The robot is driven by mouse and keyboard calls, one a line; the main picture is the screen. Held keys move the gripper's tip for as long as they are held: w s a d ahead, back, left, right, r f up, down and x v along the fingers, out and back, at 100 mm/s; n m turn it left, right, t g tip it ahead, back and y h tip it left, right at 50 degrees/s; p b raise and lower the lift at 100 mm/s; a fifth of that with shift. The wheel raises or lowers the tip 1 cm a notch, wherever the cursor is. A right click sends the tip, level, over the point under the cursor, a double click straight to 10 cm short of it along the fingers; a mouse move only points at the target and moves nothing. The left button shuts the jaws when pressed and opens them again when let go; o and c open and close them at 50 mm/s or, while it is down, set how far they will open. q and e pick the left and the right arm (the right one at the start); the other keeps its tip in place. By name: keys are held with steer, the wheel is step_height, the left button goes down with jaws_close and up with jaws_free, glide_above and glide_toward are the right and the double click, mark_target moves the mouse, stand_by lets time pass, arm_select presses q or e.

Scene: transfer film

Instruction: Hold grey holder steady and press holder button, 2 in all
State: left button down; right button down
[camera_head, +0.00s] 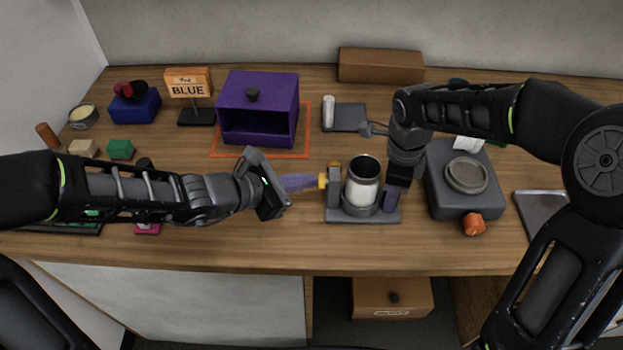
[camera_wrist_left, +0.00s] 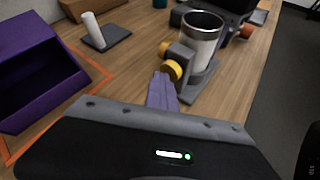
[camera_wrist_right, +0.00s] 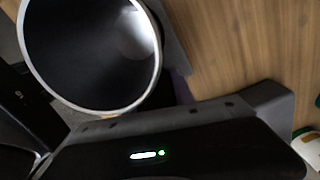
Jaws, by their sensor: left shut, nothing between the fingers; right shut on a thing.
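The grey holder (camera_head: 385,215) stands near the table's front middle, with a steel-rimmed, white-bodied cup (camera_head: 362,188) upright in it. A yellow button (camera_head: 323,181) sticks out of the holder's left side post; it also shows in the left wrist view (camera_wrist_left: 172,70), with a second yellow-orange knob (camera_wrist_left: 164,48) behind it. My left gripper (camera_head: 312,181) is shut and empty, its purple fingertips at the button; I cannot tell whether they touch. My right gripper (camera_head: 390,200) is shut on the holder's right side, its grasp mostly hidden. The cup's open mouth (camera_wrist_right: 95,50) fills the right wrist view's upper left.
A purple open box (camera_head: 258,110) stands in an orange outline behind my left gripper. A grey device with a round lid (camera_head: 466,176) and orange knob (camera_head: 474,224) stands right of the holder. A dark pad with a white cylinder (camera_head: 328,113) lies behind.

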arm_select(q)
steer(key=shift+w+a, duration=0.1)
steer(key=shift+a, duration=1.3)
steer(key=shift+a, duration=0.1)
steer(key=shift+w+a, duration=0.2)
steer(key=shift+a, duration=2.2)
stand_by(0.3)
steer(key=shift+w+a, duration=0.2)
steer(key=shift+a, duration=1.75)
steer(key=shift+d, duration=0.2)
steer(key=shift+s+d, duration=0.2)
steer(key=shift+d, duration=1.95)
steer(key=shift+s+d, duration=0.2)
steer(key=shift+d, duration=1.9)
